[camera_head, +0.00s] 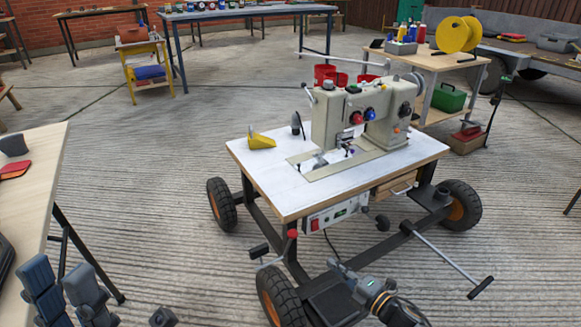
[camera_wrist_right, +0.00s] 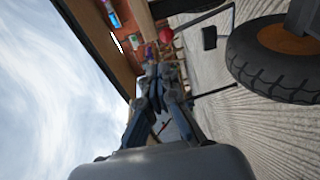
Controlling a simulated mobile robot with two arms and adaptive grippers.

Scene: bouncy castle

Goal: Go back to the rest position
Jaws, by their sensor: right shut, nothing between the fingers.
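My right gripper (camera_head: 338,265) shows at the bottom of the head view, in front of the sewing machine cart (camera_head: 260,180) and above the floor beside its front wheel (camera_head: 280,298). In the right wrist view my right gripper (camera_wrist_right: 156,80) is shut with nothing between its fingers. Beyond its tips is the underside and red knob (camera_wrist_right: 165,35) of the cart. My left gripper (camera_head: 68,288) shows blue-grey parts at the bottom left corner, next to the wooden table (camera_head: 45,165). It is partly cut off, and its opening is unclear.
A sewing machine (camera_head: 360,120) and a yellow piece (camera_head: 261,140) stand on the cart. The cart's crank handle (camera_head: 450,260) juts toward the front right. A red item (camera_head: 15,169) lies on the left table. Floor between left table and cart is clear.

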